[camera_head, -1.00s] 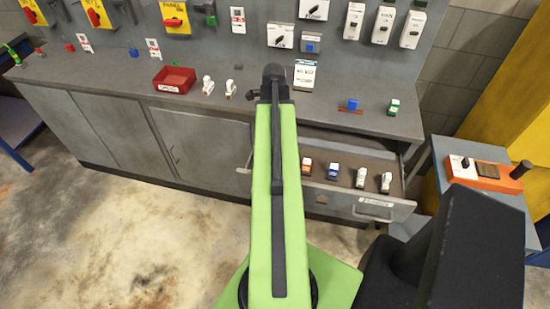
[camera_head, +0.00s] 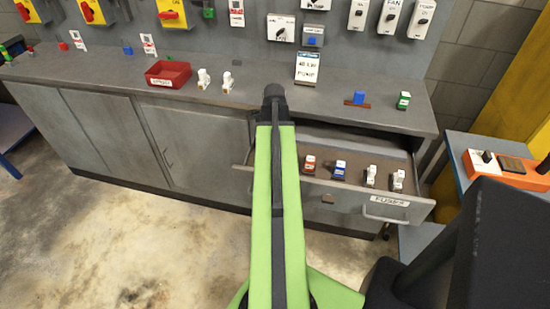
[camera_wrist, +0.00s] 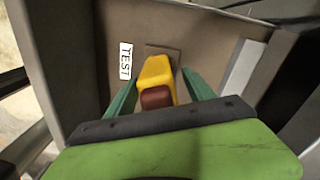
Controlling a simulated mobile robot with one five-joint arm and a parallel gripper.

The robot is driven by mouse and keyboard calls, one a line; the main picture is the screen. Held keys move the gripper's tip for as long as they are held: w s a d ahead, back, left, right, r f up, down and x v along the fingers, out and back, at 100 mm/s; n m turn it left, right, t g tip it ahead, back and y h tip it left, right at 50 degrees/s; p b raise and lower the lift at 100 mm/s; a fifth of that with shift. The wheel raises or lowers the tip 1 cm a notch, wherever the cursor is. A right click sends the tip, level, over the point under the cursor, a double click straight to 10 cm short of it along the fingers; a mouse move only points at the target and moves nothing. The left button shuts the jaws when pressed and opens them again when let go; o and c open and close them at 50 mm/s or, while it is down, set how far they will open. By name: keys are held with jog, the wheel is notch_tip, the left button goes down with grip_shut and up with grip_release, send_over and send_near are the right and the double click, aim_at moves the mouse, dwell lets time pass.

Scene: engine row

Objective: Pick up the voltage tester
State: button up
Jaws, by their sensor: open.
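The voltage tester appears to be the yellow piece with a brown-red end (camera_wrist: 155,80) in the wrist view. It lies on a brown surface beside a white "TEST" label (camera_wrist: 125,60). My gripper (camera_wrist: 160,73) is open, with one green finger on each side of the tester. I cannot tell whether the fingers touch it. In the head view my green arm hides the gripper and the tester.
An open drawer (camera_head: 330,198) labelled "FUSES" holds several small fuses. The bench top (camera_head: 220,103) above carries a red bin (camera_head: 168,73) and small parts. An orange device (camera_head: 510,168) sits on a side table at right.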

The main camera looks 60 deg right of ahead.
jog(key=shift+f, duration=0.25)
grip_shut()
jog(key=shift+r, duration=0.1)
dwell(0.3)
jog(key=r+p, duration=0.1)
jog(key=p, duration=0.1)
jog(key=r+p, duration=0.1)
jog(key=r, duration=0.1)
jog(key=r+p, duration=0.2)
jog(key=shift+s+p, duration=0.3)
jog(key=shift+s, duration=0.1)
jog(key=s+r+p, duration=0.6)
jog(key=s, duration=0.5)
jog(key=shift+d, duration=0.2)
